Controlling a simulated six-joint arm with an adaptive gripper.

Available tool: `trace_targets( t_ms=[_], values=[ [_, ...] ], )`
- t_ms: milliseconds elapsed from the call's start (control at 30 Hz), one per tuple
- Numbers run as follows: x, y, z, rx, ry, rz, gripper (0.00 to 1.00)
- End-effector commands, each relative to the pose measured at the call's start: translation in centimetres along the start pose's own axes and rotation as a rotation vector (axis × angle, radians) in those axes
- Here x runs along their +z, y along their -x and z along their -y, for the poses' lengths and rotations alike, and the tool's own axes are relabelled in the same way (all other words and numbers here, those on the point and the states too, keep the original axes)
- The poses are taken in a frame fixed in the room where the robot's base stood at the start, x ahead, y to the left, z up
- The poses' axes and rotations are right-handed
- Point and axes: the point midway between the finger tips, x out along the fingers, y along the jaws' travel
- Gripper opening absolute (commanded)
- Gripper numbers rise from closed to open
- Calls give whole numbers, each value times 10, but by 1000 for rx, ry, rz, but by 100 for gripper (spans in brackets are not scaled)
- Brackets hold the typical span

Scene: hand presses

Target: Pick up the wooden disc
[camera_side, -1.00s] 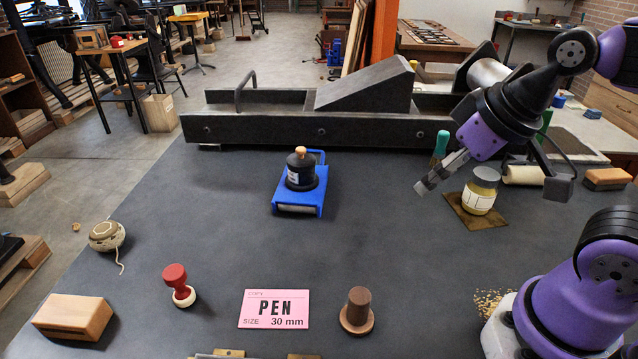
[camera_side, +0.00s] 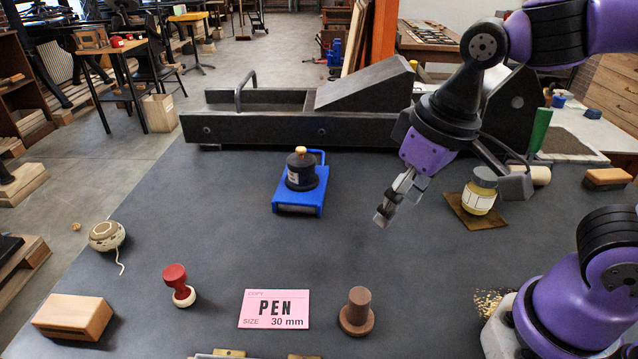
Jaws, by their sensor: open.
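The wooden disc (camera_side: 357,318) stands at the front, right of the pink card, as a dark brown round base with an upright cylinder on top. My gripper (camera_side: 448,203) is open and empty above the right part of the bench. It points downward, with one finger to the left and a dark finger to the right, close to the jar in the picture. It is well behind and above the wooden disc, not touching it.
A pink PEN card (camera_side: 274,309), a red stamp (camera_side: 177,285), a wooden block (camera_side: 73,317) and twine (camera_side: 107,236) are at the front and left. A blue holder (camera_side: 313,194) is central. A jar (camera_side: 480,197) stands right. A dark press (camera_side: 270,130) spans the back.

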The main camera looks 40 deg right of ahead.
Motion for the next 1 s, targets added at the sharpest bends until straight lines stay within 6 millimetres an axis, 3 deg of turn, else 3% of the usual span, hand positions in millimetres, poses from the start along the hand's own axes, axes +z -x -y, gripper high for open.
trace_targets(
  t_ms=[100,300,1000],
  values=[
    [4,-18,36,15,28,133,70],
    [13,-36,63,53,39,230,70],
    [34,-129,66,56,36,235,70]
  ],
)
